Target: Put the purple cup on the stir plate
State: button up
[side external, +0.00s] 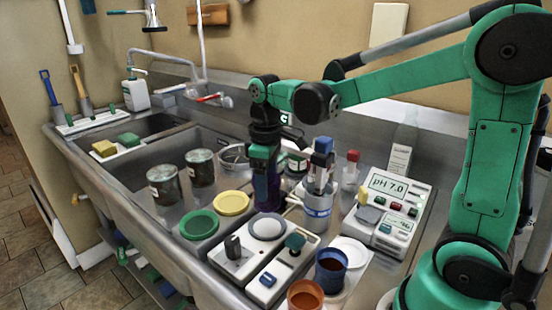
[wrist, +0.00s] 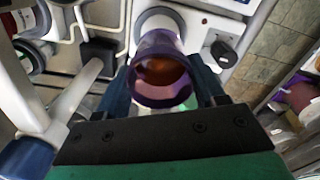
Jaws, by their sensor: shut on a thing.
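The purple cup (side external: 268,196) is upright between the fingers of my gripper (side external: 266,165), just behind the round pale top of the stir plate (side external: 268,228) in the side view. I cannot tell whether its base touches anything. In the wrist view the purple cup (wrist: 160,98) shows its open mouth with something orange-brown inside, and my gripper (wrist: 162,90) has a dark finger on each side of it. The stir plate (wrist: 198,35) lies beyond the cup there, its round top partly hidden by the cup and its dark knob to the right.
A blue-white holder (side external: 318,203) with upright probes stands close right of the cup. The pH meter (side external: 388,215) is farther right. Green (side external: 199,224) and yellow (side external: 231,203) discs lie to the left. A blue cup (side external: 331,268) and an orange cup (side external: 305,297) stand in front.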

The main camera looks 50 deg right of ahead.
jog(key=shift+f, duration=2.75)
jog(key=shift+f, duration=0.15)
jog(key=o, duration=1.3)
notch_tip(320, 180, up, 12)
jog(key=m+t, duration=0.4)
jog(key=t, duration=0.3)
send_near(267, 205)
notch_tip(267, 205, down, 2)
jog(key=w+a, duration=0.1)
jog(key=w, duration=0.1)
jog(key=shift+s+a+f+m, duration=0.2)
jog(key=shift+a+f+m, duration=0.1)
jog(key=shift+f, duration=0.2)
